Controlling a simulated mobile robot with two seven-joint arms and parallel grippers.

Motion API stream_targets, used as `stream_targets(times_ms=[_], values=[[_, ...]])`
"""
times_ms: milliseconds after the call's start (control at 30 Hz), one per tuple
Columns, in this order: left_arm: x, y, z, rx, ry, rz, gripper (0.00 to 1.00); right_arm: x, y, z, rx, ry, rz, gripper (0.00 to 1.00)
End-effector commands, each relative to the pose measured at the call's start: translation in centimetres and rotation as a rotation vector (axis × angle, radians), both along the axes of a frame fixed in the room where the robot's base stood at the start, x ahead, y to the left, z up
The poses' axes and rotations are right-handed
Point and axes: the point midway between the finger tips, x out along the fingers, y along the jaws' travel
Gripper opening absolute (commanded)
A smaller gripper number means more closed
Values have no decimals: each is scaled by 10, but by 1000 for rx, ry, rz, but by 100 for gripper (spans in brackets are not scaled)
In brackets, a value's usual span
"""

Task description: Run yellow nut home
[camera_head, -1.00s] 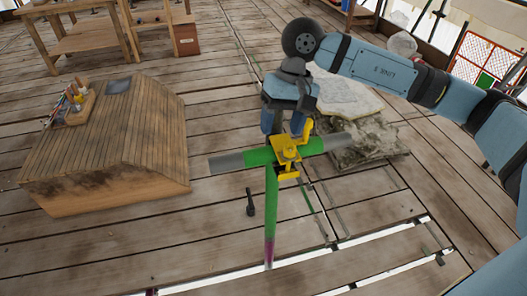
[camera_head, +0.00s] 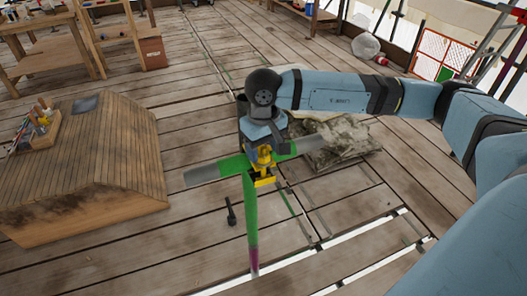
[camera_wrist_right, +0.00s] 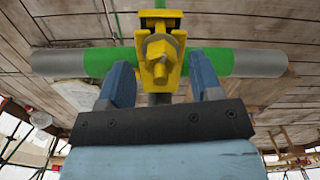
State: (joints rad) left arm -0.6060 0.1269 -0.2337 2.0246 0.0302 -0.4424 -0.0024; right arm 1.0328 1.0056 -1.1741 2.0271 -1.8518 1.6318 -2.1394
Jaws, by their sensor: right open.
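A yellow clamp (camera_wrist_right: 172,23) sits where a horizontal pole (camera_head: 205,175), green with grey ends, meets an upright green pole (camera_head: 250,205). In the right wrist view the yellow hex nut (camera_wrist_right: 160,48) faces the camera, on the clamp's middle. My right gripper (camera_wrist_right: 161,80) is open, with one blue finger on each side below the nut. I see no contact between the fingers and the nut. In the head view my right gripper (camera_head: 263,138) is above the clamp and hides its upper part. My left gripper is not in view.
A wooden sloped box (camera_head: 90,170) with a tool tray stands at left. A grey stone-like slab (camera_head: 340,145) lies behind the poles at right. A dark tool (camera_head: 231,211) lies on the plank floor near the upright pole. Workbenches stand at the back left.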

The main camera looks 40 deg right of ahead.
Motion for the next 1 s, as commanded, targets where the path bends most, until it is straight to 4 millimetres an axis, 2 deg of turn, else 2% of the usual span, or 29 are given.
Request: stream_targets(times_ms=[167,467,700,1000], values=[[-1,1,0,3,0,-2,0,0,0,-14,0,2,0,59],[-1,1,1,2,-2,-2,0,0,0,-16,1,0,0,59],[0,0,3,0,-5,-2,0,0,0,-16,1,1,0,10],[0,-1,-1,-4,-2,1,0,0,0,-17,0,1,-29,10]])
